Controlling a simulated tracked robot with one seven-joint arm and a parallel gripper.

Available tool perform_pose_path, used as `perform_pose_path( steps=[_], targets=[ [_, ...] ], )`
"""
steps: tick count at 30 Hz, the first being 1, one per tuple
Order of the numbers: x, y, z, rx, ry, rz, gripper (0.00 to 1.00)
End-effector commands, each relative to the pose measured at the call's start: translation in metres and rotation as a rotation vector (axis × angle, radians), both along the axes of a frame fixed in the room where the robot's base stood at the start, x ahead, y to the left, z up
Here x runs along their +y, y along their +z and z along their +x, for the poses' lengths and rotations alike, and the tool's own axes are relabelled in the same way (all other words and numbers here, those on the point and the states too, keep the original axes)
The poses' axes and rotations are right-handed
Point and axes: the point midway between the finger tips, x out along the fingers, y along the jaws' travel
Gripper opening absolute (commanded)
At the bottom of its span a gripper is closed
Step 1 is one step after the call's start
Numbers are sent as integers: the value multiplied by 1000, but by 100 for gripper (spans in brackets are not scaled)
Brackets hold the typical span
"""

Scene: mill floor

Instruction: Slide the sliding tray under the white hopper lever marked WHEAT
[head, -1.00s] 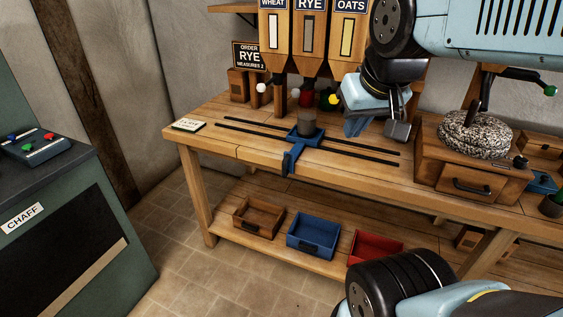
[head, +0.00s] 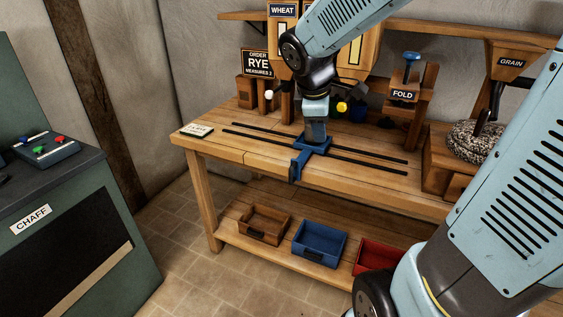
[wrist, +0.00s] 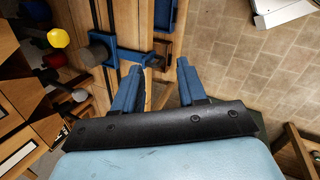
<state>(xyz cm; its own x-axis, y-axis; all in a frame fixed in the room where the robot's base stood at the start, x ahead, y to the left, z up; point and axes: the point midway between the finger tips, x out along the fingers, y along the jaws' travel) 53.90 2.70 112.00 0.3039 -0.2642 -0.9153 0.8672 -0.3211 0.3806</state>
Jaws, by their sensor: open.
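The blue sliding tray (head: 324,148) sits on two dark rails, with its handle (head: 295,167) at the bench's front edge. It also shows in the wrist view (wrist: 116,56), bearing a grey cup (wrist: 95,54). The white lever knob (head: 269,95) hangs under the WHEAT hopper (head: 283,10), back and left of the tray. The yellow knob (head: 341,106) is to the right; my arm hides part of the hoppers. My gripper (head: 315,138) is over the tray in the head view. In the wrist view its open, empty fingers (wrist: 157,68) are near the tray's handle arm; contact is unclear.
The rails (head: 250,137) run clear to the left of the tray. A small card (head: 196,130) lies at the bench's left end. Wooden (head: 264,226), blue (head: 319,243) and red (head: 377,257) drawers stand on the shelf below. A CHAFF machine (head: 75,205) stands left.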

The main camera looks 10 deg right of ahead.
Motion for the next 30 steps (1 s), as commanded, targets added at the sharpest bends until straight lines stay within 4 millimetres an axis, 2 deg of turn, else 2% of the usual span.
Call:
perform_pose_path(
  steps=[1, 6, 15, 22, 30],
  targets=[
    [5, -9, 12, 33, 76, -34, 41],
    [20, -36, 46, 137, 351, -144, 41],
    [53, -90, 97, 297, 819, -283, 41],
    [68, -112, 114, 348, 1012, -328, 41],
    [65, -131, 120, 357, 1036, -334, 41]
  ],
)
